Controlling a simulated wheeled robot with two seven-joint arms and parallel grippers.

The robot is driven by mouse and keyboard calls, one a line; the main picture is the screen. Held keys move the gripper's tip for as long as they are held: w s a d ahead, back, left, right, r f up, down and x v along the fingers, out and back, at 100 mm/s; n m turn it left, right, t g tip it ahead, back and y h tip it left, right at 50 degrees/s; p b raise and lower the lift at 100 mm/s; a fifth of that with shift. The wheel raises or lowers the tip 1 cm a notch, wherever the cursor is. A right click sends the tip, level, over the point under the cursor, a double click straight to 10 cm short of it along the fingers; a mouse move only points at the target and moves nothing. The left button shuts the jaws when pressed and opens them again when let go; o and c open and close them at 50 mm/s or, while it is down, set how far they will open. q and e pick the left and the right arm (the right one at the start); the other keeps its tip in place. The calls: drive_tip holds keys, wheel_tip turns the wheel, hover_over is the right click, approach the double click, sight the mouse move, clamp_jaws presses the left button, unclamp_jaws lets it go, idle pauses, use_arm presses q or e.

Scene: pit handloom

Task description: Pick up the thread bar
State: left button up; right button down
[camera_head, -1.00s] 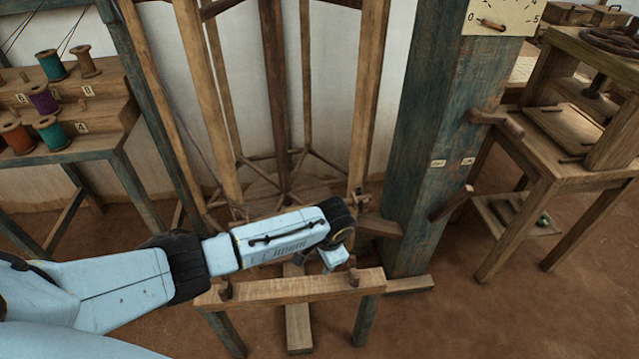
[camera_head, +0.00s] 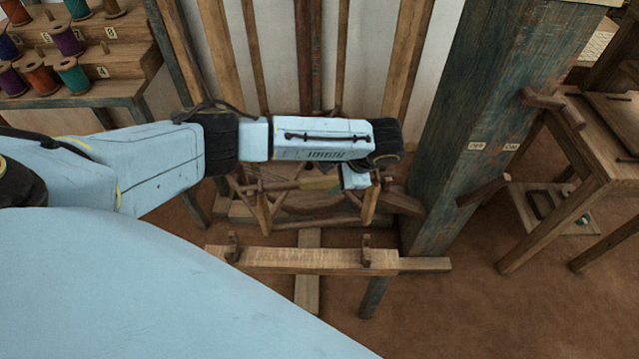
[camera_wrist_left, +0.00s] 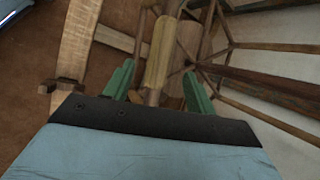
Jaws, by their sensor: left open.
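The thread bar (camera_wrist_left: 159,50) is a thin wooden bar with a pale yellow wound middle. In the left wrist view it runs between my left gripper's green fingers (camera_wrist_left: 158,70), with a gap on each side. The fingers are open and hold nothing. In the head view the bar's yellowish middle (camera_head: 320,184) shows low in the loom frame, just below my left forearm. My left gripper (camera_head: 355,178) is partly hidden there by my own wrist, and its fingertips are not clear. My right gripper is not in view.
A low wooden rail with two upright pegs (camera_head: 300,261) stands in front of the bar. A thick blue-green post (camera_head: 470,140) with pegs rises at right, beside a wooden table (camera_head: 560,140). Thread spools (camera_head: 72,75) stand on a stepped rack at upper left.

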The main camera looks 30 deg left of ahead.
sight(322, 180)
use_arm(q)
drive_tip(key=b+x, duration=0.1)
drive_tip(key=x, duration=0.3)
drive_tip(key=shift+s+a+f, duration=0.15)
drive_tip(key=shift+a+f, duration=0.05)
drive_tip(key=shift+a, duration=0.15)
drive_tip(key=shift+a+f, duration=0.1)
drive_tip(key=shift+f, duration=0.1)
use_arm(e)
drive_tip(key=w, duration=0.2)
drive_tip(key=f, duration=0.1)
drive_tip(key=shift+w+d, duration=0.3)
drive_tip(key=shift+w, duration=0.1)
use_arm(q)
drive_tip(key=shift+c, duration=0.2)
drive_tip(key=c, duration=1.2)
